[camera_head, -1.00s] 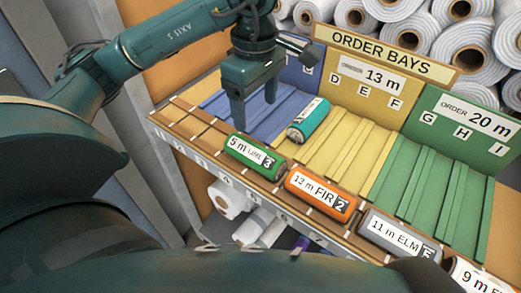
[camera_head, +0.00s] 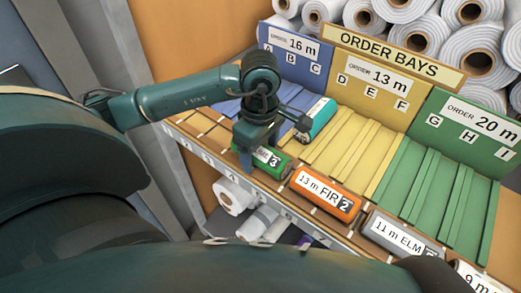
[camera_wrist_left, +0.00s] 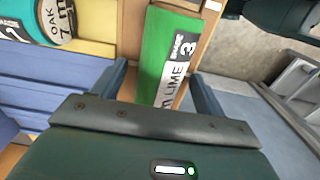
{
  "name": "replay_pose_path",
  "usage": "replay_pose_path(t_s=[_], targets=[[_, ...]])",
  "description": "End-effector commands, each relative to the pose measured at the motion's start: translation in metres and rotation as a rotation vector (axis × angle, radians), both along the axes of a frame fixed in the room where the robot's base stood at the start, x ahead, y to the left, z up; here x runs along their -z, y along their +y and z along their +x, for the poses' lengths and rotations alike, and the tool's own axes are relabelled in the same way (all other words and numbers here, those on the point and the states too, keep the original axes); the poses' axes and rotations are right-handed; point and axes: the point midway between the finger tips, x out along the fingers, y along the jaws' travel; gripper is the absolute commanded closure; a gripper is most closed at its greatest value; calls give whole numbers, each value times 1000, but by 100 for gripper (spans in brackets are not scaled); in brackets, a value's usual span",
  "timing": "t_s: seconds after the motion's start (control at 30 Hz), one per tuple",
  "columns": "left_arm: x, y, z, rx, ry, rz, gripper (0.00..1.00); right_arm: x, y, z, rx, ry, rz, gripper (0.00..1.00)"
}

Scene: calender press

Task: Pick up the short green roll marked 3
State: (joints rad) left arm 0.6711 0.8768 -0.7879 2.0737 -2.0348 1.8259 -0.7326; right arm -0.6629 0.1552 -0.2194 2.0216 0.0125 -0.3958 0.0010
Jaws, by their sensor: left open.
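The short green roll (camera_head: 272,163), labelled LIME and marked 3, lies on the brown front shelf of the rack. My left gripper (camera_head: 255,152) is directly over it and hides its left part in the head view. In the left wrist view the green roll (camera_wrist_left: 158,50) lies between the two spread fingers of my open left gripper (camera_wrist_left: 160,85). Gaps show between the fingers and the roll, so it is not gripped. I cannot tell exactly how far down the fingers reach. My right gripper is not in view.
An orange FIR roll (camera_head: 326,194) marked 2 lies close to the right on the same shelf, then a grey ELM roll (camera_head: 398,235). A teal OAK roll (camera_head: 318,117) lies behind, beside the yellow bay slats (camera_head: 352,142). The bay signboards (camera_head: 395,60) stand upright at the back.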

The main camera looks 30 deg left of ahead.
Motion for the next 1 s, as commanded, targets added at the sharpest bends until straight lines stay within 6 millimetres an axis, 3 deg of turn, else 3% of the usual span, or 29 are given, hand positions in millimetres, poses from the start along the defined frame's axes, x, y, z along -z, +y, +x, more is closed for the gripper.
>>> replay_pose_path(t_s=[0.27, 0.83, 1.0], targets=[[3, 0, 0, 0, -1, -1, 29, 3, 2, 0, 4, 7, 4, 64], [2, 0, 0, 0, -1, -1, 76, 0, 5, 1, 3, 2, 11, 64], [2, 0, 0, 0, -2, -1, 77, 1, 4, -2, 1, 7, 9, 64]])
